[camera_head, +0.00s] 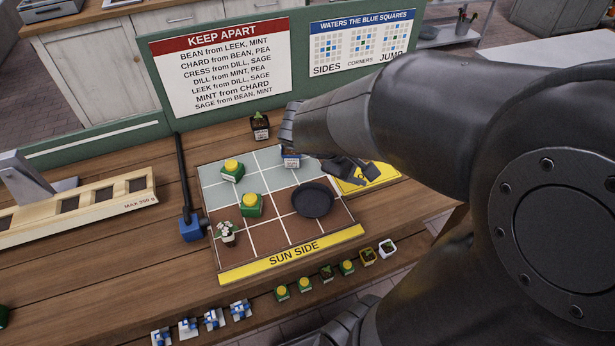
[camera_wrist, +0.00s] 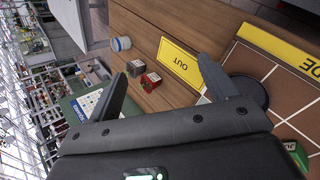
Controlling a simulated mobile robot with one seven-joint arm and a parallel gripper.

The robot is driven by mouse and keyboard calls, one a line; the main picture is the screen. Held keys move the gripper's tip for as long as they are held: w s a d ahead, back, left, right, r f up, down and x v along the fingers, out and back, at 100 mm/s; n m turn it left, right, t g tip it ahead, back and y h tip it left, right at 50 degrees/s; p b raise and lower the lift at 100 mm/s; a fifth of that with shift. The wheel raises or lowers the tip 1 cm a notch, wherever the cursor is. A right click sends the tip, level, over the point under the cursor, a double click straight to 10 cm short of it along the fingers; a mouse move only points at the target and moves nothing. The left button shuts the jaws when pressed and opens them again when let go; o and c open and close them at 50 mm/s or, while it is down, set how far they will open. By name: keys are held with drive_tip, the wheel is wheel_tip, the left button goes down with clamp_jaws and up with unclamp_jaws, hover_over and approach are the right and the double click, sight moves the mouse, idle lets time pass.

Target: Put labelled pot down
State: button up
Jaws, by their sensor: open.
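My gripper (camera_head: 358,174) hangs over the right side of the planting board (camera_head: 286,232), its open fingers pointing right. In the wrist view the open fingers (camera_wrist: 162,68) have nothing gripped between them. A dark pot with a plant and white label (camera_head: 260,125) stands on the wood behind the board. The wrist view shows a red-marked pot (camera_wrist: 150,82) and a grey pot (camera_wrist: 135,68) on the wood.
The board carries two yellow-topped green pots (camera_head: 232,171) (camera_head: 251,205), a white-flowered plant (camera_head: 227,232) and a black round dish (camera_head: 312,200). A yellow OUT card (camera_wrist: 180,62) lies beside it. Several small pots line the front edge. A rule sign (camera_head: 220,65) stands behind.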

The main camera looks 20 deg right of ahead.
drive_tip(key=s+a+r+m+t+y, duration=0.2)
drive_tip(key=s+a+r+m+y, duration=0.1)
drive_tip(key=a, duration=0.5)
drive_tip(key=s+a+r+m+t+y, duration=0.2)
drive_tip(key=s+a+r+y, duration=0.1)
drive_tip(key=a+y, duration=0.3)
drive_tip(key=shift+s+a+r+m+t, duration=0.35)
drive_tip(key=shift+a+r, duration=0.25)
drive_tip(key=shift+a, duration=0.3)
